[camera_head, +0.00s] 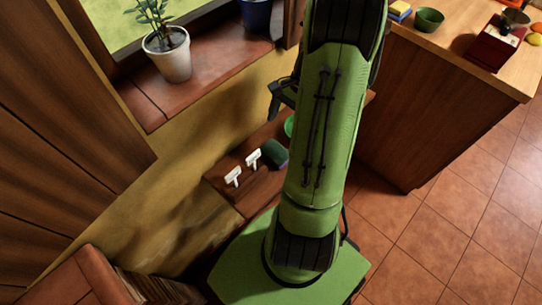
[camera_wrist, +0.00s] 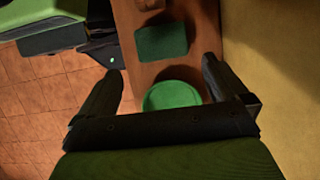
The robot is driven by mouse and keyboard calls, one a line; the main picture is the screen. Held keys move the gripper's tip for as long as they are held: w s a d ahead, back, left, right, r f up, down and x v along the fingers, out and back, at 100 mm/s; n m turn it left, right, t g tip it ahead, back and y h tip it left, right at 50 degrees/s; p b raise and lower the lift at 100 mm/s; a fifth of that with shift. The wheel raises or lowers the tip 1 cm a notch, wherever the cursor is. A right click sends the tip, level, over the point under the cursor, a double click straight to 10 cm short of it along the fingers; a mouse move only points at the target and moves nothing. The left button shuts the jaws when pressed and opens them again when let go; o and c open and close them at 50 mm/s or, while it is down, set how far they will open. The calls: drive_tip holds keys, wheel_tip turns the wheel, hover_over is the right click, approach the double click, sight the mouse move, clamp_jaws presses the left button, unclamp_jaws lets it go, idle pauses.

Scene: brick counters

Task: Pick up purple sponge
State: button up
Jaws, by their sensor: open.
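No plainly purple sponge shows. A small block with a bluish or violet top and yellow below (camera_head: 399,10) lies on the wooden counter at the upper right of the head view; its exact colour is hard to tell. A dark green sponge-like block (camera_head: 273,153) lies on the low brown ledge, and it also shows in the wrist view (camera_wrist: 161,42). My gripper (camera_wrist: 163,66) is open and empty, its fingers spread above the ledge on either side of a green round bowl (camera_wrist: 172,95). In the head view, my arm partly hides the bowl.
Two white T-shaped items (camera_head: 243,168) sit on the ledge (camera_head: 222,186). A potted plant (camera_head: 170,55) stands on the windowsill. Tiled floor (camera_head: 450,220) is clear at right.

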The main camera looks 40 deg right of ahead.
sight(276, 150)
drive_tip(key=b+x, duration=0.4)
drive_tip(key=x, duration=0.5)
drive_tip(key=shift+w+a+f, duration=0.15)
drive_tip(key=shift+w+f, duration=0.05)
drive_tip(key=shift+f, duration=0.15)
drive_tip(key=shift+r, duration=0.1)
drive_tip(key=c, duration=0.7)
